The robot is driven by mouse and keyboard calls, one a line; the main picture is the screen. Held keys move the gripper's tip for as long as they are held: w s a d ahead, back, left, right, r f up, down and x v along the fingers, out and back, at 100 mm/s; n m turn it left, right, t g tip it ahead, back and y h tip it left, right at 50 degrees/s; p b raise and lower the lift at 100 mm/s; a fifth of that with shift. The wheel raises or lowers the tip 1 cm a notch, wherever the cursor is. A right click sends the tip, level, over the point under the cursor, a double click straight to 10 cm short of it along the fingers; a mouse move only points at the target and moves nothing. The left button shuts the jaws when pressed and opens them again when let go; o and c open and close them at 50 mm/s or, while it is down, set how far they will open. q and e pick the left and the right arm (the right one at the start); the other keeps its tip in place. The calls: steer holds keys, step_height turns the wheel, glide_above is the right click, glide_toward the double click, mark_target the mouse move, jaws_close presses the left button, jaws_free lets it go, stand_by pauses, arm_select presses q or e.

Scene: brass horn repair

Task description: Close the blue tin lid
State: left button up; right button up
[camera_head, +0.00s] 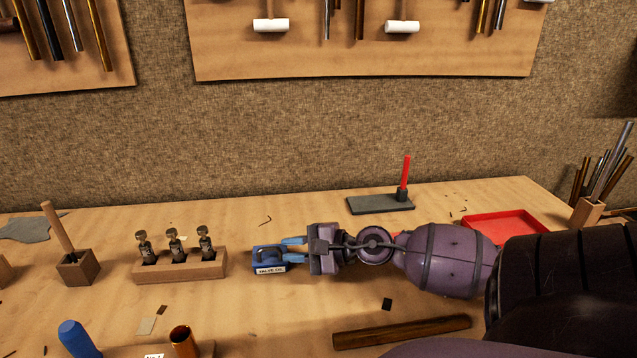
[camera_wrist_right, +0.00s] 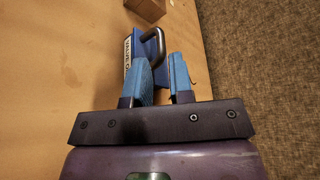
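A small blue tin (camera_head: 268,267) with a white "VALVE OIL" label stands on the bench, to the right of a wooden bottle rack. A grey loop handle shows on its blue lid (camera_wrist_right: 150,38) in the right wrist view; I cannot tell how far the lid is open. My right gripper (camera_head: 290,253) reaches in from the right, its blue fingertips at the tin's right side. In the wrist view the fingers (camera_wrist_right: 159,72) are apart with a gap between them, just short of the handle. Whether they touch the tin is unclear. My left gripper is not in view.
The wooden rack (camera_head: 190,268) holds three small bottles. A grey stand with a red rod (camera_head: 405,175) is behind my right arm, with a red tray (camera_head: 505,226) further right. A dark wooden bar (camera_head: 400,331) lies in front. The bench behind the tin is mostly clear.

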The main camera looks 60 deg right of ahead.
steer(key=v, duration=0.5)
steer(key=shift+s+r, duration=0.15)
steer(key=shift+v, duration=0.8)
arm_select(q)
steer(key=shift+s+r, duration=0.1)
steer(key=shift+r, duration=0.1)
